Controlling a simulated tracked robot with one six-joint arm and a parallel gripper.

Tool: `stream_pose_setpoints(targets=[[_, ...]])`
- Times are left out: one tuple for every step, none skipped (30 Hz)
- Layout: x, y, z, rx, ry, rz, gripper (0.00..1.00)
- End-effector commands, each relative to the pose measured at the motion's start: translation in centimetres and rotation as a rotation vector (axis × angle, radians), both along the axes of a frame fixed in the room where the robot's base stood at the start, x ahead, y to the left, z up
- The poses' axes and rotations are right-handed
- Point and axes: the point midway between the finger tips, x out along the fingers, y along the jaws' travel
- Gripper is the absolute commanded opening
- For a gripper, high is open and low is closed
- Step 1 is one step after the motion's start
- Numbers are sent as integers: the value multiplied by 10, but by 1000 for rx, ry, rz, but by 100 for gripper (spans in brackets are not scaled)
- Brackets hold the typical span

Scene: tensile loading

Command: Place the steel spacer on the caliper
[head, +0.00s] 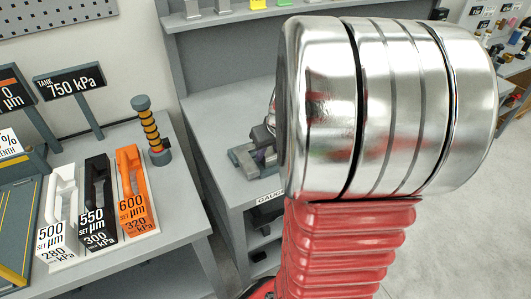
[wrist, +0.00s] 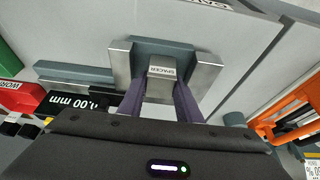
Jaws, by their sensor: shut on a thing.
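The steel spacer (wrist: 162,73), a small grey block labelled SPACER, is between the two purple fingers of my gripper (wrist: 160,90) in the wrist view. My gripper is shut on it. The caliper (wrist: 165,46) is a blue-grey block with a bright steel jaw on each side. The spacer appears between these jaws, at or just above the block; I cannot tell whether it touches. In the head view the caliper (head: 246,160) is on the grey bench, partly hidden by my arm, with my gripper (head: 264,135) over it.
A black readout (wrist: 72,103) showing 0.00 mm and a red block (wrist: 20,97) lie left in the wrist view. In the head view, white, black and orange set blocks (head: 133,190) and a ringed post (head: 152,130) stand on the left bench. Bench surface behind the caliper is clear.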

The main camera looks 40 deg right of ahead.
Motion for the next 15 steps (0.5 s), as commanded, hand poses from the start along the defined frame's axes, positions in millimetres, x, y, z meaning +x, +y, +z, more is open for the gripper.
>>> stream_pose_setpoints(targets=[[0, 0, -1, 0, -1, 0, 0], [0, 0, -1, 0, -1, 0, 0], [0, 0, -2, 1, 1, 0, 34], [0, 0, -2, 1, 1, 0, 36], [0, 0, -2, 1, 1, 0, 38], [0, 0, -2, 1, 1, 0, 41], [0, 0, -2, 1, 1, 0, 43], [0, 0, -2, 1, 1, 0, 45], [0, 0, -2, 1, 1, 0, 48], [0, 0, -2, 1, 1, 0, 50], [0, 0, -2, 1, 1, 0, 50], [0, 0, -2, 1, 1, 0, 50], [0, 0, -2, 1, 1, 0, 50], [0, 0, -2, 1, 1, 0, 50], [0, 0, -2, 1, 1, 1, 50]])
